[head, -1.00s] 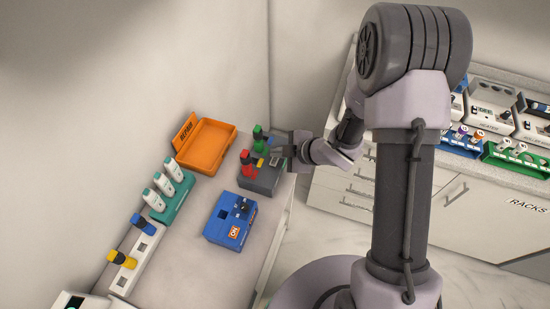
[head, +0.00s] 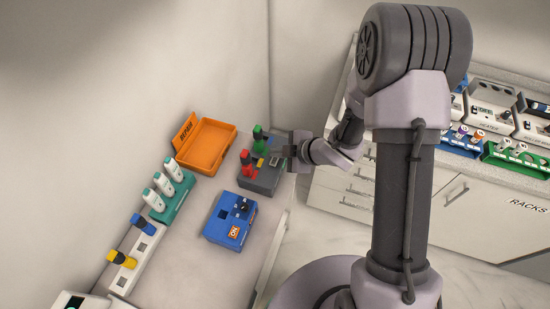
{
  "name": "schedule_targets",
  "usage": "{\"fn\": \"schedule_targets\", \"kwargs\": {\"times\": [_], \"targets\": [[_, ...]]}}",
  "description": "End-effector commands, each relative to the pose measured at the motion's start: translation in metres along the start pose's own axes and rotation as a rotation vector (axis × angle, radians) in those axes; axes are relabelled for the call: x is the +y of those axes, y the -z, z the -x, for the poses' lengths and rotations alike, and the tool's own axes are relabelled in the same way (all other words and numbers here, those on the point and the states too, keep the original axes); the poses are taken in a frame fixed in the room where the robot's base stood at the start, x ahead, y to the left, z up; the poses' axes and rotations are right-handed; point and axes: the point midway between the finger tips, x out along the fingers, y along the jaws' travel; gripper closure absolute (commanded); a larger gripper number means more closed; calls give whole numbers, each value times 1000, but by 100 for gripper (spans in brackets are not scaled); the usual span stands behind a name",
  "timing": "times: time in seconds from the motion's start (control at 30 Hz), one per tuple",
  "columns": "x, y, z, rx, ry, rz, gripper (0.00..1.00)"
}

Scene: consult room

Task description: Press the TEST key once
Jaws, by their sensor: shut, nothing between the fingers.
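A dark grey device (head: 258,181) stands at the far right of the table, with a red-topped piece (head: 248,164) and a green-topped piece (head: 263,143) standing up from it. A small yellow patch (head: 260,162) shows on its top between them. I cannot read a TEST label at this size. My gripper (head: 277,153) is shut and empty, with its tips over the right part of the grey device, close to the yellow patch. I cannot tell whether the tips touch it.
A blue box (head: 223,231) with a black knob and an orange ON label sits in front of the grey device. An orange REPAIR tray (head: 228,134), a teal rack (head: 177,207) with white bottles and a white strip (head: 130,272) line the wall. A counter with racks stands at right.

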Motion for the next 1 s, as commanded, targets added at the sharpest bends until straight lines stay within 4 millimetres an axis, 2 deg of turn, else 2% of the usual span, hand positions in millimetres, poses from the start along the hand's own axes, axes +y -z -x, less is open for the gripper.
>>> {"fn": "schedule_targets", "kwargs": {"times": [0.2, 1.0], "targets": [[-5, -5, -6, 0, 0, 0, 100], [-7, -7, -10, 0, 0, 0, 100]]}}
